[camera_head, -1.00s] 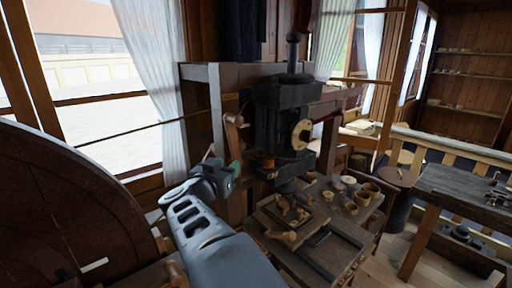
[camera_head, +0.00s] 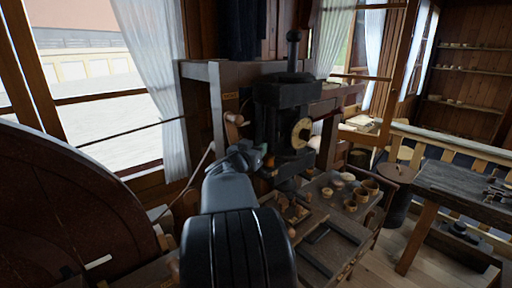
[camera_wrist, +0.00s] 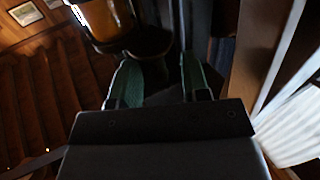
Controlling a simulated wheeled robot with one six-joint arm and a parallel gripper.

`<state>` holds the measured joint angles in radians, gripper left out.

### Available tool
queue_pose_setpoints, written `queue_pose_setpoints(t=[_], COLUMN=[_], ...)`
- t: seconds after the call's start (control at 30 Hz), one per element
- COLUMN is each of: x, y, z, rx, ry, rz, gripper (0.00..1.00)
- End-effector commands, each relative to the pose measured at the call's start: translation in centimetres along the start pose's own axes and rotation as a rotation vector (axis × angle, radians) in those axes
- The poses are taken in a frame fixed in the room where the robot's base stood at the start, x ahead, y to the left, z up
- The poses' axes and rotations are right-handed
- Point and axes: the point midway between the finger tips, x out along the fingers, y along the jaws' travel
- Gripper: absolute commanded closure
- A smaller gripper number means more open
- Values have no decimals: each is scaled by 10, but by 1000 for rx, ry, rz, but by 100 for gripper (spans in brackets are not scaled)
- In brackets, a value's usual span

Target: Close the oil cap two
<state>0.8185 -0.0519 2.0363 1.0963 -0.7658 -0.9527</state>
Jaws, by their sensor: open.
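In the wrist view, an amber, glass-like cylinder (camera_wrist: 105,18) with a dark rounded base stands at the top left, just beyond my left fingertip. It may be an oiler on the machine; I cannot make out which part is oil cap two. My gripper (camera_wrist: 160,72) shows there with two green-padded fingers spread apart and no object clearly between them. In the head view, my gripper (camera_head: 262,152) is against the front of the dark machine (camera_head: 285,100), left of its pale round disc (camera_head: 301,133). My arm hides part of the machine front.
A wooden bench (camera_head: 335,235) with several small turned cups (camera_head: 362,192) lies below the machine. A large dark red wheel (camera_head: 70,210) fills the left. A grey-topped table (camera_head: 465,190) with tools stands at the right. Open floor lies between bench and table.

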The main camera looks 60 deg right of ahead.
Motion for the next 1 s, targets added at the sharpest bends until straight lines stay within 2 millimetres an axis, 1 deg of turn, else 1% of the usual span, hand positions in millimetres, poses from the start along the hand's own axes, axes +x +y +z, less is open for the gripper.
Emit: queue_pose_setpoints(t=[0.1,0.37,0.47,0.83,1.0], x=[4,4,4,4,4], y=[0,0,0,0,0], z=[0,0,0,0,0], rx=[1,1,1,1,1], ry=[0,0,0,0,0], rz=[1,0,0,0,-3], gripper=[57,57,65,100,100])
